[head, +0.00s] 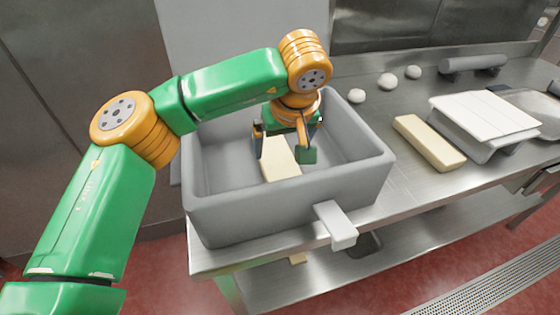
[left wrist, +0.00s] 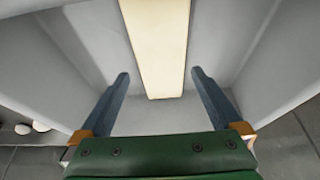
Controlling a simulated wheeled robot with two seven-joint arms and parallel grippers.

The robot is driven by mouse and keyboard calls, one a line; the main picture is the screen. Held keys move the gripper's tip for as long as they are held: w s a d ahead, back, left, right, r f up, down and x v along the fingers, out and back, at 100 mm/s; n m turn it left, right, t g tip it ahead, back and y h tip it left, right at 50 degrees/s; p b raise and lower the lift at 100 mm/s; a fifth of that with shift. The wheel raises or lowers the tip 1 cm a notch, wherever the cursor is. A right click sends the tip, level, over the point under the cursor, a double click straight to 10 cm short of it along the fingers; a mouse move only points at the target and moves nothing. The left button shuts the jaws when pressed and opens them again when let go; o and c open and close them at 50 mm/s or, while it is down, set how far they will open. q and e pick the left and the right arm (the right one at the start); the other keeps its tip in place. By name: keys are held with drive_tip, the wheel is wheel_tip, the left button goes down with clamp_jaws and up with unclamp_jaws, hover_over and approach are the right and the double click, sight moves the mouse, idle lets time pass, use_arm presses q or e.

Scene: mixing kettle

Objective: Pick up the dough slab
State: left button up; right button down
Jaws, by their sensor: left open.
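A pale cream dough slab (head: 280,163) lies inside the grey mixing kettle (head: 255,213), a box-like tub with a spout at its front. My left gripper (head: 287,150) reaches down into the tub over the slab, its fingers apart. In the left wrist view the slab (left wrist: 158,45) runs lengthwise away from me, its near end between the two blue-grey fingers (left wrist: 160,88) with a gap on each side. The fingers do not touch it. In the head view the gripper hides the slab's far part. My right gripper is not in view.
A second cream slab (head: 429,142) lies on the steel table (head: 385,190) to the right of the tub. Several white dough balls (head: 388,81) lie behind it. A white-topped machine (head: 484,117) and a grey roller (head: 473,64) stand further right. The tub's walls closely surround my left gripper.

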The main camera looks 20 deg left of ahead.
sight(278, 159)
use_arm(q)
drive_tip(key=p+x, duration=0.1)
drive_tip(key=x, duration=0.4)
drive_tip(key=shift+a+f, duration=0.1)
drive_tip(key=shift+f, duration=0.15)
clamp_jaws()
drive_tip(key=shift+r, duration=0.15)
